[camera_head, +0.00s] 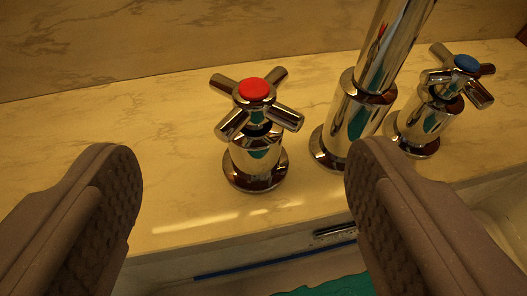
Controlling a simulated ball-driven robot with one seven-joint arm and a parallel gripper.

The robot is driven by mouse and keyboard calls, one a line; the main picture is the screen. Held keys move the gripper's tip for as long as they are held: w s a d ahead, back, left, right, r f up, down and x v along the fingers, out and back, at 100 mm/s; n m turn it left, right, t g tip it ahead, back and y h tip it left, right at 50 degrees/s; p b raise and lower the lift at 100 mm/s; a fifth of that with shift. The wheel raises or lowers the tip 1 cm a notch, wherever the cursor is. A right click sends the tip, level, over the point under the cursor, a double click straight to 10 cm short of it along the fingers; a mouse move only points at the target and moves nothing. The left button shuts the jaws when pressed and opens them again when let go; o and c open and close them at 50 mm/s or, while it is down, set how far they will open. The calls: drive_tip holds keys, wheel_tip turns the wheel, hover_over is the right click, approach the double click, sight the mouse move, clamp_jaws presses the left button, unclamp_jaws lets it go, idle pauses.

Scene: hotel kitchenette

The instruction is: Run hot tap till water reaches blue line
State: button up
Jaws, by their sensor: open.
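The hot tap (256,135) is a chrome cross handle with a red cap, upright on the marble ledge. My gripper (242,205) is open and empty. Its two dark ridged fingers stand wide apart in the foreground, with the hot tap between them in the picture and farther off. The blue line (275,262) runs along the basin's inner wall below the ledge; my right finger hides part of it. Teal water (325,287) shows at the bottom edge, below the line in the picture. The chrome spout (365,95) rises right of the hot tap; its outlet is out of view.
The blue-capped cold tap (450,95) stands right of the spout. A dark overflow slot (335,231) is in the basin wall, partly behind my right finger. The marble ledge (130,120) is bare left of the hot tap, with a marble backsplash behind.

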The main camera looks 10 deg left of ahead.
sight(254, 103)
drive_tip(key=b+x, duration=0.1)
drive_tip(key=x, duration=0.2)
drive_tip(key=b+x, duration=0.1)
drive_tip(key=x, duration=0.2)
drive_tip(key=shift+w+d+f, duration=0.15)
drive_tip(key=shift+w+f, duration=0.1)
drive_tip(key=shift+f, duration=0.05)
drive_tip(key=shift+w+f, duration=0.1)
drive_tip(key=shift+w, duration=0.5)
drive_tip(key=shift+c, duration=0.2)
